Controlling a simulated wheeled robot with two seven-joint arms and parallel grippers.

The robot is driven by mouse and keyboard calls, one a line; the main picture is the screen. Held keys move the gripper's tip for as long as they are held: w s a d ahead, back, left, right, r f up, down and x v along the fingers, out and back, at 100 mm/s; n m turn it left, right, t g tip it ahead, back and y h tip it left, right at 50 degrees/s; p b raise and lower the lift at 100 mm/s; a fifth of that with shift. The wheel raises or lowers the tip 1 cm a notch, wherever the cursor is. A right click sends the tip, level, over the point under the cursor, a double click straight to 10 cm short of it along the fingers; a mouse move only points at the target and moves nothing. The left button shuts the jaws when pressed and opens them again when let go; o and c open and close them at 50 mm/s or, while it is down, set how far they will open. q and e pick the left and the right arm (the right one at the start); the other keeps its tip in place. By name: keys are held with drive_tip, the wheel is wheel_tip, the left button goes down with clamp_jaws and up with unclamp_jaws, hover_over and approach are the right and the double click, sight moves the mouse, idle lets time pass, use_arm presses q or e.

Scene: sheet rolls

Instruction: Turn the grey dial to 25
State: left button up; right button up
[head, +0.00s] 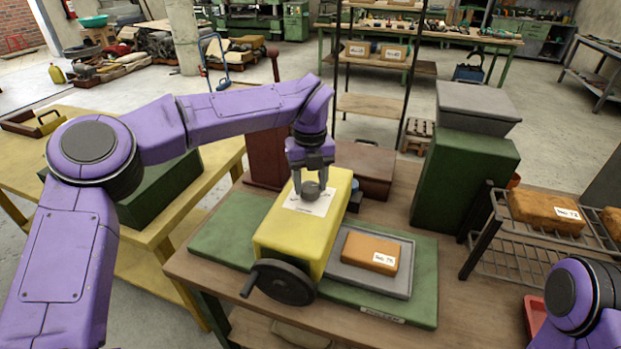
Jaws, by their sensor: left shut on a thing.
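The grey dial (311,190) is a small round dark grey knob on top of the yellow machine housing (270,230). A white scale plate (318,206) lies around it, and its markings are too small to read. My left gripper (311,183) points down from above and is shut on the grey dial. The fingers hide part of the dial, and I cannot tell what number it is set to. My right arm shows at the lower right, but its gripper is out of view.
The housing stands on a green base (425,285) with a black handwheel (281,282) in front. A grey tray (405,275) with an orange block (370,252) lies to its right. A green cabinet (465,180) and a metal rack (490,250) stand farther right.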

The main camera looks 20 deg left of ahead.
sight(310, 186)
use_arm(q)
drive_tip(key=shift+s+f, duration=0.1)
drive_tip(key=shift+f, duration=0.05)
drive_tip(key=o, duration=1)
drive_tip(key=shift+o, duration=0.2)
drive_tip(key=shift+r, duration=0.2)
wheel_tip(310, 186, up, 10)
drive_tip(key=shift+b, duration=0.35)
drive_tip(key=shift+r, duration=0.1)
